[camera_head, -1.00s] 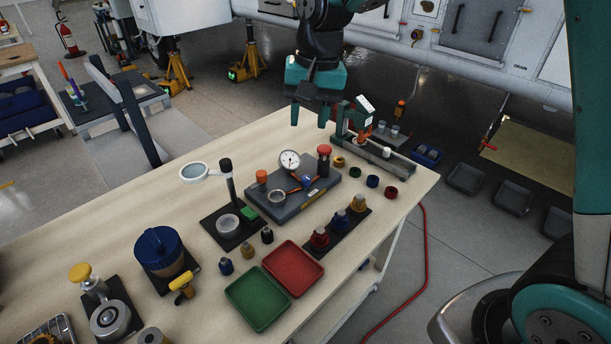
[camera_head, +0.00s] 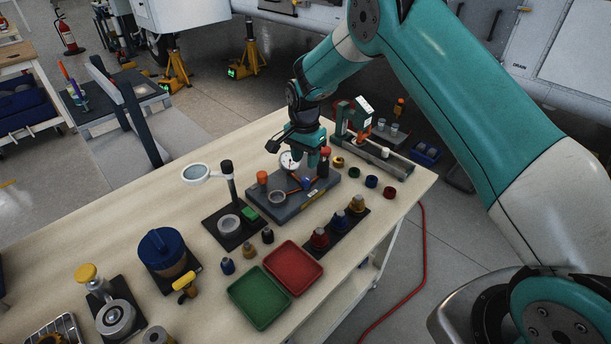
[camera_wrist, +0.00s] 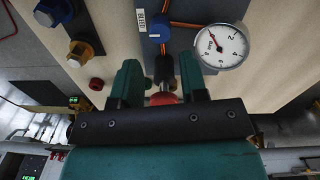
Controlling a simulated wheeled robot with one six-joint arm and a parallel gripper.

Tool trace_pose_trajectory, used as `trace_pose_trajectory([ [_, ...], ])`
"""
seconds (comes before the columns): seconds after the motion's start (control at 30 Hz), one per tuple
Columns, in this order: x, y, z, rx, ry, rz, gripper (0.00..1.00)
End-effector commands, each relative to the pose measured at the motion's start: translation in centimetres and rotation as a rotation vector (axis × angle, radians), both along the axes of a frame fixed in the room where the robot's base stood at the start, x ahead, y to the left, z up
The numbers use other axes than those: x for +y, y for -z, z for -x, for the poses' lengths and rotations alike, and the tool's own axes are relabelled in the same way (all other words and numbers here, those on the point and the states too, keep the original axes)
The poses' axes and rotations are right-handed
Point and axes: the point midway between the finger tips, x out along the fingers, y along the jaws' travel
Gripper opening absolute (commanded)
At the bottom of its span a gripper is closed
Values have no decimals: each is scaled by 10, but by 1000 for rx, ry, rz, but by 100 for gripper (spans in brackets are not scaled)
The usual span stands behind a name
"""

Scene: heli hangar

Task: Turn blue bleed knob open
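My gripper (camera_head: 306,163) is above the back of the block, pointing down. In the wrist view my gripper (camera_wrist: 160,70) is open, its two teal fingers apart. A red-topped black post (camera_wrist: 163,97) shows between them; I cannot tell whether it touches them.
An orange-capped post (camera_head: 262,178) stands on the block's left side. Red (camera_head: 293,267) and green (camera_head: 259,298) trays lie nearer.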

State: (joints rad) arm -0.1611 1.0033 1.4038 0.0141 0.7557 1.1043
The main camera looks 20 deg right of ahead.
Motion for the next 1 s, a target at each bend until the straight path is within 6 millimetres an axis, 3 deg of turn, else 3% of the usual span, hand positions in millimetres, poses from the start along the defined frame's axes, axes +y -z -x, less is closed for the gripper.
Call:
trace_pose_trajectory([
  [0.2, -1, 45, 2, 2, 0, 0, 40],
  [0.33, -1, 62, 1, -1, 0, -1, 40],
  [0.5, -1, 73, 1, -1, 0, -1, 40],
  [0.77, -1, 74, 1, -1, -1, -1, 40],
  [0.93, -1, 74, 1, -1, -1, -1, 5],
  [1.0, -1, 74, 1, -1, -1, -1, 5],
])
